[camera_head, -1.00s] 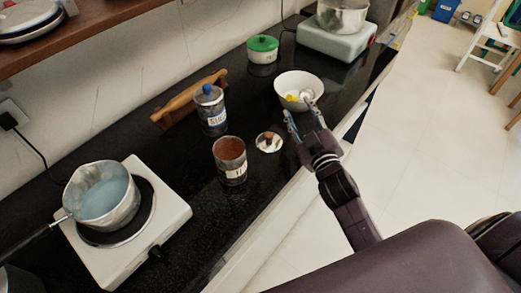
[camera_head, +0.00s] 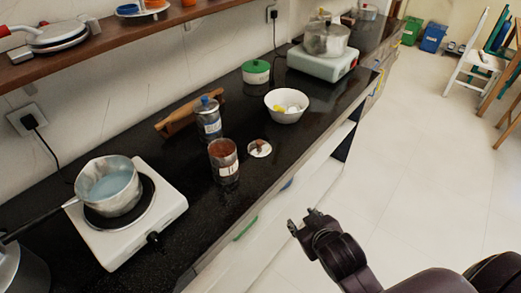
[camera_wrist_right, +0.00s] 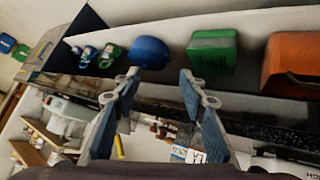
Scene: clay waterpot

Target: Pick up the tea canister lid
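The tea canister lid (camera_head: 260,148) is a round pale disc with a brown knob, lying on the black counter. The open tea canister (camera_head: 223,160), with brown contents, stands upright just left of it. My right gripper (camera_head: 303,221) is past the counter's front edge, nearer to me than the lid and clear of it. In the right wrist view my right gripper (camera_wrist_right: 160,85) has its two fingers spread with nothing between them. The lid cannot be made out in that view. My left gripper is not in view.
A blue-topped canister (camera_head: 209,120), a white bowl (camera_head: 286,106) and a green-lidded pot (camera_head: 256,73) stand behind the lid. A saucepan (camera_head: 109,185) sits on the left burner. The wrist view shows a blue round object (camera_wrist_right: 149,52), a green box (camera_wrist_right: 212,53) and an orange box (camera_wrist_right: 291,65).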

